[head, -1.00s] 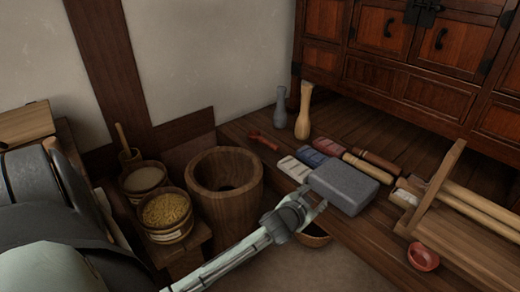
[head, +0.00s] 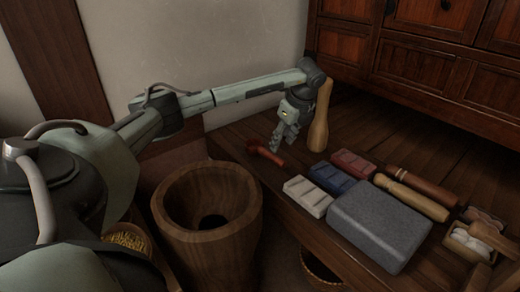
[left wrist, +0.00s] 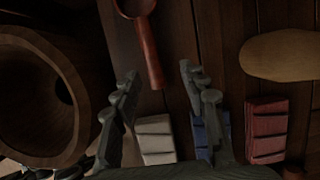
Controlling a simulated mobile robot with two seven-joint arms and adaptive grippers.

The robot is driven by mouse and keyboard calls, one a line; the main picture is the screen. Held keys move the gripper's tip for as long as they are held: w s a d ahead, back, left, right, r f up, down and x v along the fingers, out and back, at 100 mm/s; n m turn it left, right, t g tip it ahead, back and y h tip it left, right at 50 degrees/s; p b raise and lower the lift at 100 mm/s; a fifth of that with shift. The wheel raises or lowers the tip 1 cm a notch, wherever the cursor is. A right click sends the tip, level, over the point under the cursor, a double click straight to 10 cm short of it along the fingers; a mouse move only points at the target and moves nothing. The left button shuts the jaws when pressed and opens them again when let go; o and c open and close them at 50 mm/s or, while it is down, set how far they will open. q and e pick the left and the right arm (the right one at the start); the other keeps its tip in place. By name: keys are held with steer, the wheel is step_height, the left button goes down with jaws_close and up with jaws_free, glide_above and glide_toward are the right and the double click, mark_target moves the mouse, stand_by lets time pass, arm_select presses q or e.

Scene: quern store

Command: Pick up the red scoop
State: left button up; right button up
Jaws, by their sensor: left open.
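The bowl is partly cut off by the top of that view. My right gripper is not in view.
A wooden mortar (head: 210,215) stands left of the scoop. White (head: 308,196), blue (head: 333,178) and red (head: 353,163) ridged blocks and a grey stone block (head: 380,222) lie to the right. The pale wooden piece (head: 319,120) stands right beside my gripper.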

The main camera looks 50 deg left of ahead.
mark_target(271, 153)
arm_select(q)
steer(key=a, duration=0.1)
steer(key=a+f, duration=0.1)
steer(key=y, duration=0.1)
steer(key=shift+s+a+f+b, duration=0.25)
steer(key=shift+a+f+b, duration=0.05)
steer(key=shift+a+f, duration=0.1)
steer(key=shift+s+d+b+x, duration=0.15)
steer(key=shift+b+x, duration=0.3)
steer(key=shift+x, duration=0.9)
steer(key=shift+s+d+b+x, duration=0.15)
steer(key=shift+b+x, duration=0.25)
steer(key=shift+x, duration=0.95)
steer(key=shift+f, duration=0.25)
steer(key=shift+a, duration=0.1)
jaws_close()
